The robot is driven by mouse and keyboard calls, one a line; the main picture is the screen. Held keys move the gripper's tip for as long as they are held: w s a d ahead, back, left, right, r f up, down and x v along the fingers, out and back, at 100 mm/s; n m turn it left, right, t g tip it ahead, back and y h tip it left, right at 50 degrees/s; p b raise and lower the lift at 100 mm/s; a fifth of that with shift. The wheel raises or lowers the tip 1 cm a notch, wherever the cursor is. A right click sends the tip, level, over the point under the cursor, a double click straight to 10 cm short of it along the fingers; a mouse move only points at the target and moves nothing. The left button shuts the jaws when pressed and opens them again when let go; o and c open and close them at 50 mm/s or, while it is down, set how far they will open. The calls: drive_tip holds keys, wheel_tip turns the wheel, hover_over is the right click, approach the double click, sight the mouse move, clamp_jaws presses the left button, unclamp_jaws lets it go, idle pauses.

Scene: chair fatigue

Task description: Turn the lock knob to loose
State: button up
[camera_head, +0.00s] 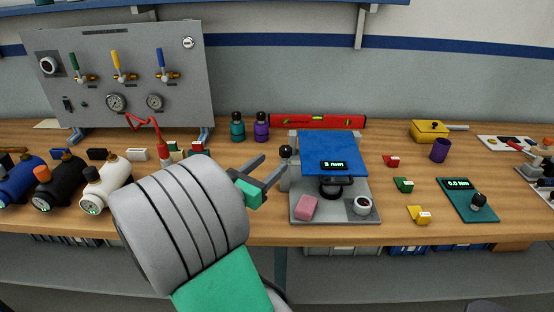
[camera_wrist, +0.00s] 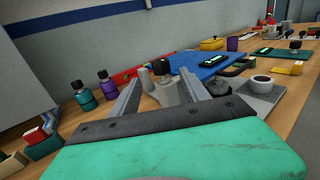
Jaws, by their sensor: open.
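A test stand has a grey base (camera_head: 334,212), a blue top plate (camera_head: 318,145) and a small display reading "3 mm" (camera_head: 333,165). A dark round knob (camera_head: 286,152) sits on a grey post at the stand's left side; it also shows in the wrist view (camera_wrist: 161,67). No loose or lock marking is readable on it. My gripper (camera_head: 274,160) is open and empty, just left of the stand, its fingers pointing toward the knob. In the wrist view the knob appears between the open fingertips (camera_wrist: 157,71); contact cannot be told.
A pink block (camera_head: 306,207) and a white ring-shaped part (camera_head: 362,205) are on the base. Teal (camera_head: 237,127) and purple (camera_head: 261,127) bottles and a red level (camera_head: 318,121) stand behind. Small red, green and yellow pieces lie to the right.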

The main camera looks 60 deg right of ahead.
sight(282, 155)
drive_tip(key=d, duration=0.5)
drive_tip(key=s+d+p, duration=0.1)
drive_tip(key=d, duration=0.1)
drive_tip(key=shift+s+d, duration=0.1)
drive_tip(key=shift+d, duration=0.25)
clamp_jaws()
